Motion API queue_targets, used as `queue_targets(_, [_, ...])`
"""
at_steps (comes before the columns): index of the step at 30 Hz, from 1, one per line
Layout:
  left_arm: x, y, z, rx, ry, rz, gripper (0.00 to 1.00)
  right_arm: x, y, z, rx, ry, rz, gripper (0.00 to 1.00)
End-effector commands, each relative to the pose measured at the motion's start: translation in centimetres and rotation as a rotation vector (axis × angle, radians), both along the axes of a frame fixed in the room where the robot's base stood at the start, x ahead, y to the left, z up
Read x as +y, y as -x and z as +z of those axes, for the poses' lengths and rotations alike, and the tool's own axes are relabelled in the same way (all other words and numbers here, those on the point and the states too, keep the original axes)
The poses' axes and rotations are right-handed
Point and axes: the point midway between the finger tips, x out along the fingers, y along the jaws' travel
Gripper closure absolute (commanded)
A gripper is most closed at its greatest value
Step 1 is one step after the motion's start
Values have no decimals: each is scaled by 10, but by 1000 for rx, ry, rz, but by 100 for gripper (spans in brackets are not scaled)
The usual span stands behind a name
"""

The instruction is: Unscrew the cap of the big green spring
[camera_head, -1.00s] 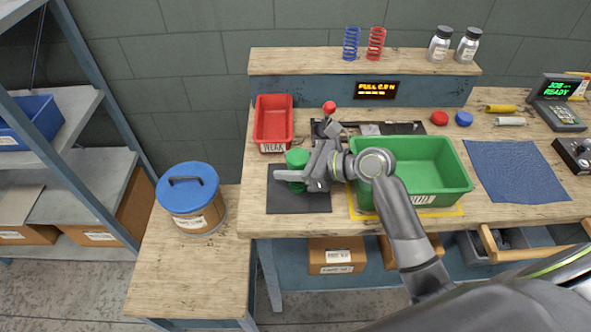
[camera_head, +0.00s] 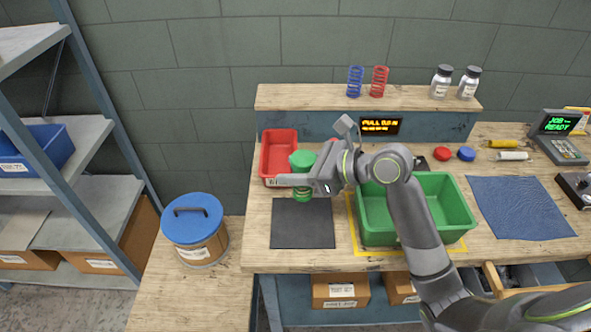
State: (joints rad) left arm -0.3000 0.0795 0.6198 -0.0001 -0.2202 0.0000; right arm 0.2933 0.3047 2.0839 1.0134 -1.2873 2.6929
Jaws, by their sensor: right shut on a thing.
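The big green spring (camera_head: 302,194) stands upright in my right gripper, with its green cap (camera_head: 302,159) on top. My right gripper (camera_head: 300,180) is shut around it just below the cap, and one finger points left across its front. The spring seems held above the back edge of the dark mat (camera_head: 303,229), in front of the red bin. The gripper hides the spring's middle. My left gripper is not in view.
The red bin (camera_head: 279,140) is close behind the spring. The green bin (camera_head: 458,228) lies right, partly under my right arm. A blue-lidded drum (camera_head: 192,222) stands left. Blue and red springs (camera_head: 379,81) stand on the back shelf. A blue cloth (camera_head: 520,207) lies at right.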

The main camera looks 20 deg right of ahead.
Motion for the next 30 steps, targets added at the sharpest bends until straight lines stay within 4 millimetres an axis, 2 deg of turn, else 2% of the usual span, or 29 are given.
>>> queue_targets(1, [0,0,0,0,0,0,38,0,0,0,-1,-1,0,63])
queue_targets(8, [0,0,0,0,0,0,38,0,0,0,-1,-2,0,94])
queue_targets(17, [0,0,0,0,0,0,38,-2,2,-1,-2,0,-1,95])
queue_targets(22, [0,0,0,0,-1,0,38,-22,24,-11,-9,8,-3,96])
queue_targets(30, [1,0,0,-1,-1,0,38,-52,84,-21,-10,9,27,96])
